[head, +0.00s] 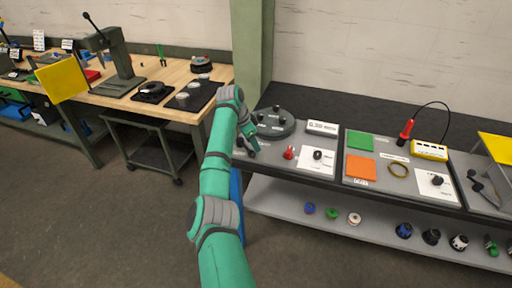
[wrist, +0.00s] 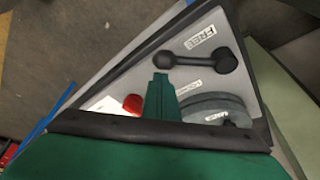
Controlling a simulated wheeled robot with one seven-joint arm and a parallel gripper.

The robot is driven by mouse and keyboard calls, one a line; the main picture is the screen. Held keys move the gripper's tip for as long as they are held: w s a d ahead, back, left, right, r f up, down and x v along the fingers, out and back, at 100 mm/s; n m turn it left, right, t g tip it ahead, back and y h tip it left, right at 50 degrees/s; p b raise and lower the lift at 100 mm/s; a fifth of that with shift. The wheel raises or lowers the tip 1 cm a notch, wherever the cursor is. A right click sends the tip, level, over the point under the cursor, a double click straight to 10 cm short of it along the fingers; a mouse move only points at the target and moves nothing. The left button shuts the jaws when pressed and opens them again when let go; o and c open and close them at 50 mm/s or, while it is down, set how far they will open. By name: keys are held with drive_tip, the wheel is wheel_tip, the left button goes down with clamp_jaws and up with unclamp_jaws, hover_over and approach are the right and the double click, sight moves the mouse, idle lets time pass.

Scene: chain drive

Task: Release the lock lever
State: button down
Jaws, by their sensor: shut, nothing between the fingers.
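The lock lever (wrist: 195,58) is a black bar with a thick round end at each side, on the grey bench panel in the wrist view. It lies between a FREE label (wrist: 200,36) and a second label (wrist: 189,90) that seems to read LOCKED, closer to FREE. My gripper (wrist: 160,82) is shut and empty; its green fingertips show just below the lever's left end. I cannot tell if they touch it.
A round grey disc (head: 276,123) with black knobs stands beside the lever. A red knob (head: 289,152) and a card with a black dial (head: 318,155) are to the right. A shelf (head: 290,204) with small parts runs below. Open floor lies in front.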

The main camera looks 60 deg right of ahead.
drive_tip(key=v, duration=0.9)
drive_tip(key=shift+w, duration=0.2)
